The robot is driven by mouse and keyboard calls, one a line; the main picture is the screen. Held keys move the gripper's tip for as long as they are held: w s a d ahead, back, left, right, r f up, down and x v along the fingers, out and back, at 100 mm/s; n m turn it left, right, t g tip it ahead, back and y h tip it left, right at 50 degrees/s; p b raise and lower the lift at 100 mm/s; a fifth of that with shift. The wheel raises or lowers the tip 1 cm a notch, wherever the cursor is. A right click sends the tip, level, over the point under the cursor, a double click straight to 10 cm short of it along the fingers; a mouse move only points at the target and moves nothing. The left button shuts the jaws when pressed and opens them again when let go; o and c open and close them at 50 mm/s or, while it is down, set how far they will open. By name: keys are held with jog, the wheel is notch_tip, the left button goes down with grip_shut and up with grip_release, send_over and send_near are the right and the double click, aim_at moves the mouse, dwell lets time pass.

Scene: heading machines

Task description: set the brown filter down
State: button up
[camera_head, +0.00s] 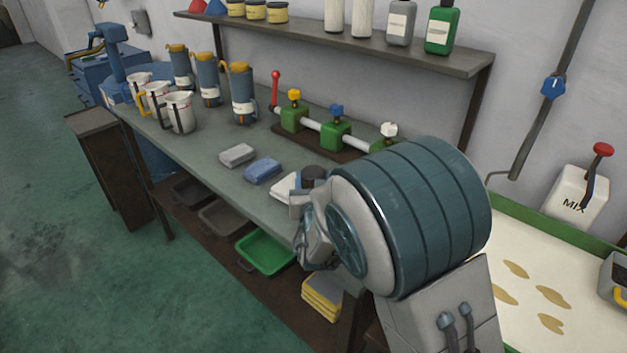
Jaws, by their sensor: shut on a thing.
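My gripper (303,197) is over the right part of the grey-green workbench (222,165), partly hidden behind my own large teal arm link. It is shut on a small dark, round thing, which I take to be the brown filter (314,174). Only its dark upper part shows. I cannot tell whether its underside touches the bench. A white folded cloth (284,186) lies just left of the gripper.
A blue cloth (263,171) and a grey cloth (237,155) lie further left. White jugs (180,113) and grey-blue canisters (243,95) stand at the far left. A green-valved pipe rack (335,135) stands behind. A shelf (350,48) hangs above. Bare bench lies along the front edge.

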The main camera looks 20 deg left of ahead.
jog(key=shift+r, duration=0.1)
jog(key=shift+f, duration=0.2)
jog(key=o, duration=1.1)
jog(key=shift+r, duration=0.15)
